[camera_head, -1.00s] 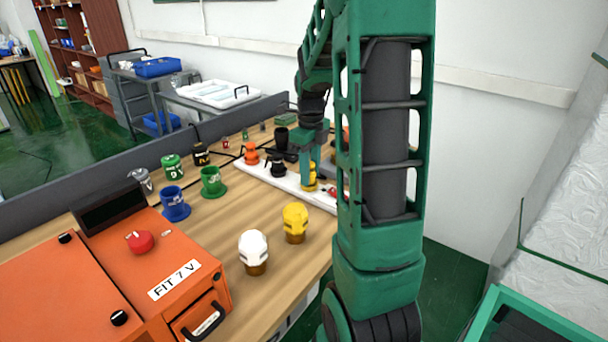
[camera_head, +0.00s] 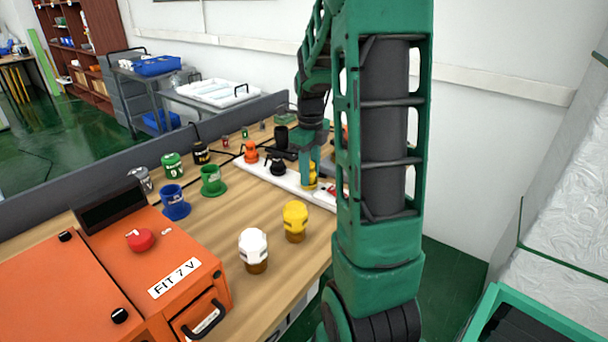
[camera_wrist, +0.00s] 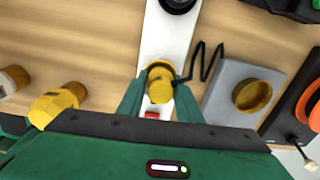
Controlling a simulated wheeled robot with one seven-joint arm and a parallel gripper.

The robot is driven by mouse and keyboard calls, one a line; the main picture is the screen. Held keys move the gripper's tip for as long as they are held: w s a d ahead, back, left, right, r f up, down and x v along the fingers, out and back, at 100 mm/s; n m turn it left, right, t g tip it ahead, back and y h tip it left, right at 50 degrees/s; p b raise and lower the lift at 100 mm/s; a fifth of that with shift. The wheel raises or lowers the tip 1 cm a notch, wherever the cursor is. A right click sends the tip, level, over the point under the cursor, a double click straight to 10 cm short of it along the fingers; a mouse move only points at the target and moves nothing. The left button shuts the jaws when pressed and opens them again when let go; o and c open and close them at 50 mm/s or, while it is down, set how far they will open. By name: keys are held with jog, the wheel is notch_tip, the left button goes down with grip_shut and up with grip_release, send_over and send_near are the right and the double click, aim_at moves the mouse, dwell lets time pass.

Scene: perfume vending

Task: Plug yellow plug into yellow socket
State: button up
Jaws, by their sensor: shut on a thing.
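My gripper (camera_head: 311,174) is above the white strip (camera_head: 290,180) on the table. It is shut on the yellow plug (camera_wrist: 160,88), which sits between the two fingers in the wrist view. The plug also shows low between the fingers in the head view (camera_head: 312,170). A black cord runs right from the plug in the wrist view. A yellow rim (camera_wrist: 160,64) shows just behind the plug over the strip. I cannot tell whether it is the yellow socket or part of the plug, nor whether the plug touches the strip.
A grey box with a round yellow piece (camera_wrist: 252,96) lies right of the strip. Black (camera_head: 278,166) and orange (camera_head: 251,153) pieces stand on the strip. A yellow-topped piece (camera_head: 295,218) and a white-topped one (camera_head: 254,247) stand nearer, beside the orange machine (camera_head: 130,270).

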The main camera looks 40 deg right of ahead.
jog(key=shift+s+a+f, duration=0.1)
jog(key=shift+s+f, duration=0.1)
jog(key=shift+f, duration=0.3)
jog(key=shift+s+f, duration=0.2)
jog(key=shift+s, duration=0.2)
dwell(1.2)
jog(key=shift+w+r, duration=0.4)
jog(key=shift+w, duration=0.15)
dwell(1.4)
jog(key=shift+s+r, duration=0.1)
jog(key=shift+r, duration=0.1)
dwell(0.4)
jog(key=shift+r, duration=0.45)
dwell(0.5)
jog(key=shift+f, duration=0.4)
dwell(0.4)
